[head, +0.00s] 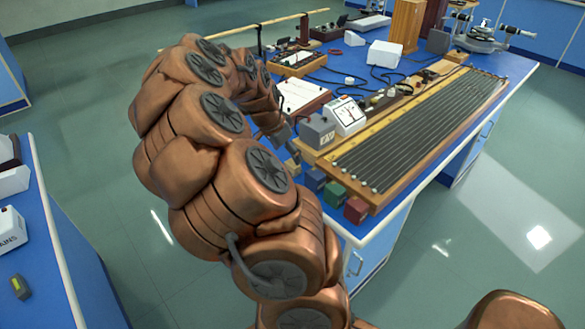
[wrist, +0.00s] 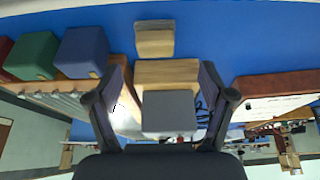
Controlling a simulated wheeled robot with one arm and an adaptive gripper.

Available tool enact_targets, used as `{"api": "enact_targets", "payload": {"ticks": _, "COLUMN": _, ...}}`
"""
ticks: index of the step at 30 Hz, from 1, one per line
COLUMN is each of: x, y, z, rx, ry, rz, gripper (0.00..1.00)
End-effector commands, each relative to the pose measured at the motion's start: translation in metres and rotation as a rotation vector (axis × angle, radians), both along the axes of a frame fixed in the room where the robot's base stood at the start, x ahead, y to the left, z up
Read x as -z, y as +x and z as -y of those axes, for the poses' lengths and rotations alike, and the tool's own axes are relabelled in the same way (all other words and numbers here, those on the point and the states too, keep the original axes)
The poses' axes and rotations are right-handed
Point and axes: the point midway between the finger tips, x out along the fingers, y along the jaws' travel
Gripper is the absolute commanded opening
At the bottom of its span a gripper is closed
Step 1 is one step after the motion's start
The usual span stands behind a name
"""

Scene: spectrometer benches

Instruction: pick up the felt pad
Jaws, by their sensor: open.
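A small tan two-layered block (wrist: 154,38), which I take to be the felt pad, lies on the blue bench top in the wrist view. In the head view a small tan piece (head: 292,168) shows at the bench's near-left edge, partly hidden by my arm. My gripper (wrist: 163,72) is open and empty, its fingers spread apart. The tan block is beyond the fingertips, apart from them. In the head view my gripper (head: 283,135) is mostly hidden behind my arm, just above the bench edge.
A grey box (head: 318,132) and a white meter (head: 347,115) stand close by. Blue (head: 315,179), green (head: 334,194) and red (head: 356,209) blocks line the near edge, beside a long wooden board with wires (head: 415,130). The wrist view shows the grey box (wrist: 168,112) between the fingers.

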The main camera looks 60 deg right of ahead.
Motion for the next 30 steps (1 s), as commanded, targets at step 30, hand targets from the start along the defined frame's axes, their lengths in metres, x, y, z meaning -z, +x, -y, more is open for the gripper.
{"api": "enact_targets", "payload": {"ticks": 30, "x": 0.054, "y": -0.010, "z": 0.014, "rx": -0.001, "ry": 0.001, "rz": 0.000, "gripper": 0.61}}
